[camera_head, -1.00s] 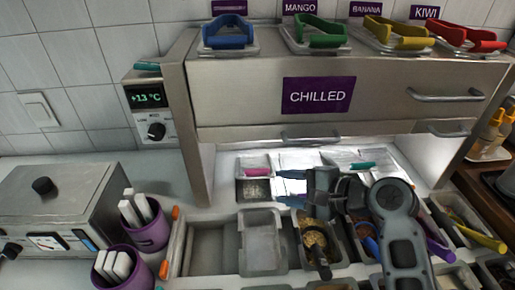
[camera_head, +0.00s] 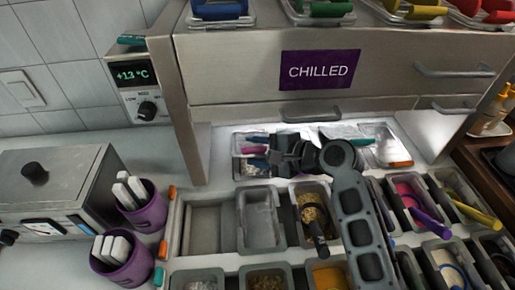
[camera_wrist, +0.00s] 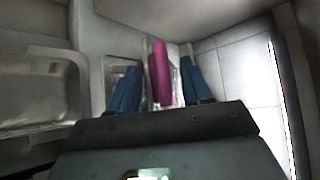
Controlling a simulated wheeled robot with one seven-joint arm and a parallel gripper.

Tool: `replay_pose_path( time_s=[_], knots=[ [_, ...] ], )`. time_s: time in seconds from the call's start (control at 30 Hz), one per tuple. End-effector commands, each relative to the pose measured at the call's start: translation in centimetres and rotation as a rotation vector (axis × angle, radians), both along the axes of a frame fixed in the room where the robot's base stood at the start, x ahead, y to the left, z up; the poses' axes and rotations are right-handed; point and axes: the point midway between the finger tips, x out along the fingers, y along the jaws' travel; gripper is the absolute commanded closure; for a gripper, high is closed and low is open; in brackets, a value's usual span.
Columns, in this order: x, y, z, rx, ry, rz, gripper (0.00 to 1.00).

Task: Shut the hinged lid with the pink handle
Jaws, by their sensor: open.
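The pink handle (camera_head: 254,149) is on a clear lid at the back left of the toppings station, under the chilled cabinet. The lid seems raised behind a small bin (camera_head: 250,170); its exact angle is unclear. My gripper (camera_head: 262,151) is open at the handle, with its blue fingers to either side. In the wrist view the pink handle (camera_wrist: 160,72) stands between the two spread fingers of my gripper (camera_wrist: 160,80), with a gap on each side. Part of the lid is hidden behind my gripper.
The chilled cabinet (camera_head: 230,75) overhangs the back row. A teal handle (camera_head: 361,141) and an orange one (camera_head: 401,164) are to the right. Topping bins fill the front, with a dark-handled scoop (camera_head: 316,236) in one. Purple cups (camera_head: 140,205) stand at left.

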Motion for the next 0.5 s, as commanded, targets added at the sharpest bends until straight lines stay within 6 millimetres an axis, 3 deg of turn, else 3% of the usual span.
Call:
replay_pose_path(
  time_s=[0.2,0.5],
  knots=[
    [0.02,0.04,-0.02,0.000,0.000,0.000,0.51],
    [0.02,0.03,0.01,0.001,-0.001,0.000,0.80]
  ],
)
